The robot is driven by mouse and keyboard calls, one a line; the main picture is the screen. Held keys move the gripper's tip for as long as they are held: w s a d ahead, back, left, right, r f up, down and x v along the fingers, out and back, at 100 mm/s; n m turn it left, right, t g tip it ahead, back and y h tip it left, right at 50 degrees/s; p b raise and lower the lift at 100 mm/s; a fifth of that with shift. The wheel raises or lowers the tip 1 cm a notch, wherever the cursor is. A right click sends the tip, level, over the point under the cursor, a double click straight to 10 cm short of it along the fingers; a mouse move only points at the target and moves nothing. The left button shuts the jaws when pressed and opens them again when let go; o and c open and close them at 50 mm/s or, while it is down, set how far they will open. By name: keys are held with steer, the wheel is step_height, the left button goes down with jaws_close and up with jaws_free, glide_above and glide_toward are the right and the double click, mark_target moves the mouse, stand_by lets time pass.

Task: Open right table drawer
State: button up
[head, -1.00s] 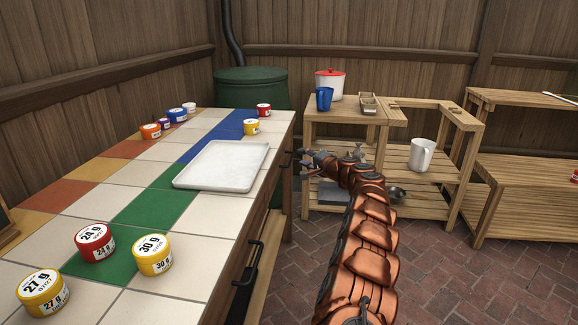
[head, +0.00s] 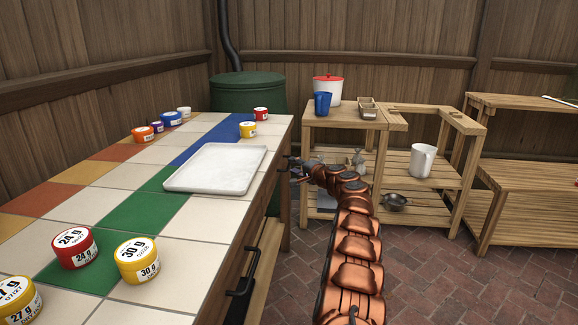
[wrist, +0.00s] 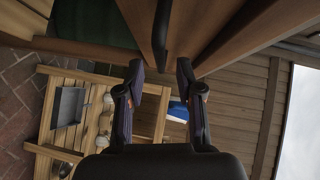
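The tiled table (head: 190,255) has two dark bar handles on its right-hand front. The far drawer handle (head: 290,163) is partly hidden by my gripper in the head view. My gripper (head: 294,170) is at that handle. In the wrist view my gripper (wrist: 160,67) is open, with its two fingers apart. The dark handle (wrist: 162,32) runs down from the top, and its lower end lies between the fingertips. I cannot tell whether a finger touches it. The near handle (head: 243,272) is in plain view. The far drawer looks shut, though its front is mostly hidden.
A white tray (head: 217,168) and several labelled jars, such as a red one (head: 75,248), stand on the table. Brick floor (head: 470,280) is clear at right.

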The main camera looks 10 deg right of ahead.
mark_target(289, 163)
steer(key=shift+p+x, duration=0.3)
steer(key=shift+x, duration=1.55)
steer(key=shift+a, duration=0.1)
jaws_close()
